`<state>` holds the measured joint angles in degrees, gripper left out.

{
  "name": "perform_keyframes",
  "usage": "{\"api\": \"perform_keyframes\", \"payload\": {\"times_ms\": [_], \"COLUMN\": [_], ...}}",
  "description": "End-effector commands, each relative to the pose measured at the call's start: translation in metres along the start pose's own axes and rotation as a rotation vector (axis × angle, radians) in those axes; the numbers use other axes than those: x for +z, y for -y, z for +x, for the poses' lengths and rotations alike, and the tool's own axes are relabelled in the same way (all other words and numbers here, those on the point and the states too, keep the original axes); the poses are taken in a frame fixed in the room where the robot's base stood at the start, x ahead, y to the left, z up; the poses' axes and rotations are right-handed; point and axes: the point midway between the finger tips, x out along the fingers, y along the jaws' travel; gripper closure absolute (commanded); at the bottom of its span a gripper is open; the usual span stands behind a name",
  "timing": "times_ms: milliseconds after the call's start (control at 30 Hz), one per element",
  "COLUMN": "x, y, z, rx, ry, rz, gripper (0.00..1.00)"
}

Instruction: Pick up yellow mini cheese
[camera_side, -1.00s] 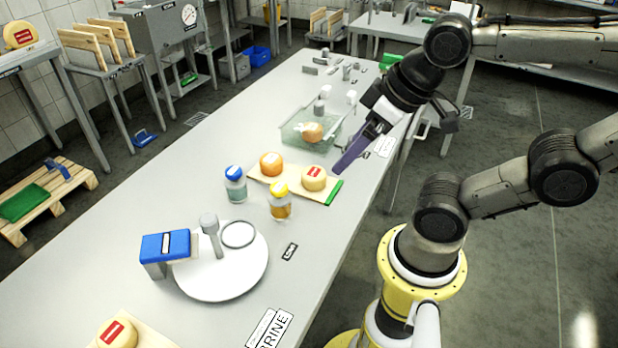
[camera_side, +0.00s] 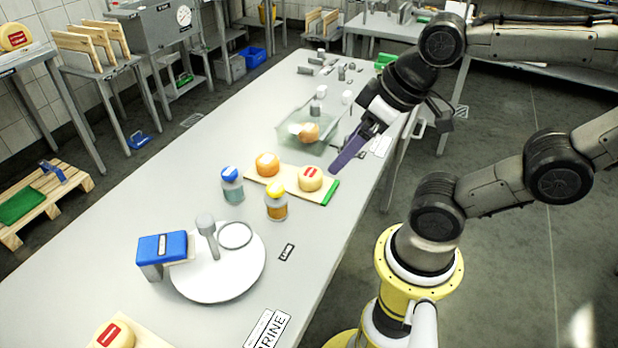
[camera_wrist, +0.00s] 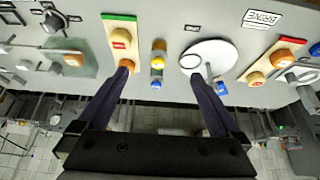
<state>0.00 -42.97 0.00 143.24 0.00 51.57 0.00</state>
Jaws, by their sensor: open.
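A pale yellow mini cheese (camera_side: 310,178) with a red label sits on a wooden board (camera_side: 291,192) with a green end. An orange mini cheese (camera_side: 267,164) sits on the same board. In the wrist view the labelled cheese (camera_wrist: 121,38) is beyond the left fingertip, and the orange one is partly hidden by that finger. My gripper (camera_side: 340,163) is empty, above the table's right edge, to the right of and apart from the labelled cheese. In the wrist view its two fingers (camera_wrist: 158,80) are spread wide. Another yellow, red-labelled cheese (camera_side: 114,334) is at the bottom left.
Two bottles, blue-capped (camera_side: 232,186) and yellow-capped (camera_side: 277,203), stand close to the board. A clear tray (camera_side: 290,128) holding a cheese is behind it. A white round plate (camera_side: 222,282) and a blue-topped device (camera_side: 162,248) stand in front. The table's left side is clear.

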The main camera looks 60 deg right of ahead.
Motion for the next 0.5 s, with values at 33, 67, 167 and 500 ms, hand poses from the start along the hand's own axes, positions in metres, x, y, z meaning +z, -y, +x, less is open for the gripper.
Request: {"api": "perform_keyframes", "payload": {"times_ms": [33,67,167,500], "x": [0.000,0.000,0.000,-0.024], "y": [0.000,0.000,0.000,-0.003], "z": [0.000,0.000,0.000,-0.009], "rx": [0.000,0.000,0.000,0.012], "ry": [0.000,0.000,0.000,0.025], "rz": [0.000,0.000,0.004,0.407], "gripper": [0.00,0.00,0.00,0.00]}}
